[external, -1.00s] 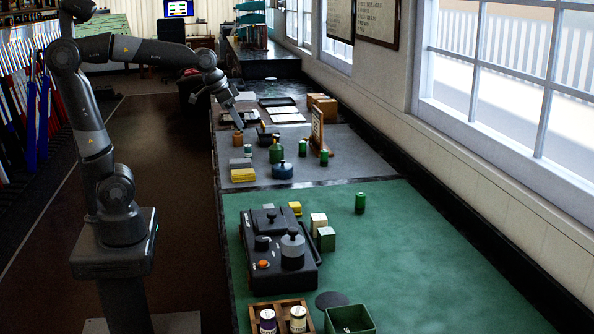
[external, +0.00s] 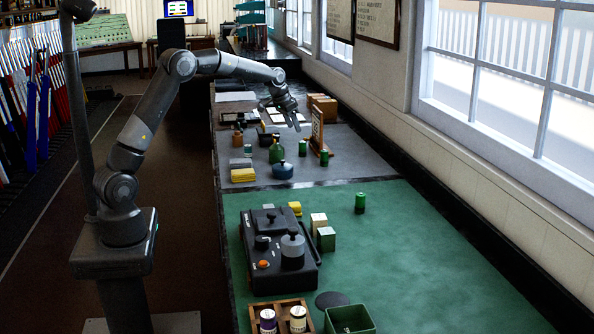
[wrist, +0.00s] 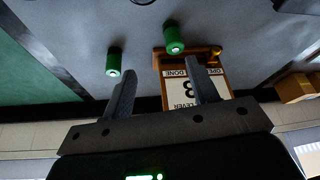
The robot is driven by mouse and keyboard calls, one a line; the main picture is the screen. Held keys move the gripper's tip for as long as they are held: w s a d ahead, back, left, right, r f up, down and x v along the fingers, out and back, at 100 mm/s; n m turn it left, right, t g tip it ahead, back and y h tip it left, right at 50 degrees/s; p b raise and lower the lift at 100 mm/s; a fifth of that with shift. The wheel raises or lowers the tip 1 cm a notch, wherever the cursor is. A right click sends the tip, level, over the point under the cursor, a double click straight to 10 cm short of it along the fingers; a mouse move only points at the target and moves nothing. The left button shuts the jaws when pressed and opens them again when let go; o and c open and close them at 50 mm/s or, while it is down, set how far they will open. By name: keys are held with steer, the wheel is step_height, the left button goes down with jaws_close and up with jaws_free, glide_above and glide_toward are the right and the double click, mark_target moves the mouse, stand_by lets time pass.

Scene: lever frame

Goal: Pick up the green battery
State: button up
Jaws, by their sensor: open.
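Three small green cylinders that look like batteries show in the external view. One green battery (external: 302,148) stands left of the wooden sign, a second green battery (external: 324,158) stands just in front of it, and a third green battery (external: 360,203) stands on the green mat. My gripper (external: 297,126) is above the grey mat, near the sign, apart from the batteries. In the wrist view my gripper (wrist: 158,76) is open and empty. Two green cylinders, one at left (wrist: 114,61) and one at upper middle (wrist: 173,38), stand beyond the fingertips.
The wooden sign (external: 317,128) stands close to my gripper; it also shows between the fingers in the wrist view (wrist: 178,90). A green bottle (external: 276,153) and blue-grey pot (external: 282,171) stand to the left. The green mat's right side (external: 440,260) is clear.

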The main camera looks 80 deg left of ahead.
mark_target(302, 148)
steer(key=x, duration=0.4)
steer(key=a+x, duration=0.1)
steer(key=x, duration=0.4)
steer(key=a+x, duration=0.1)
steer(key=x, duration=0.3)
steer(key=shift+s+a, duration=0.1)
steer(key=shift+s, duration=0.05)
steer(key=c, duration=1.1)
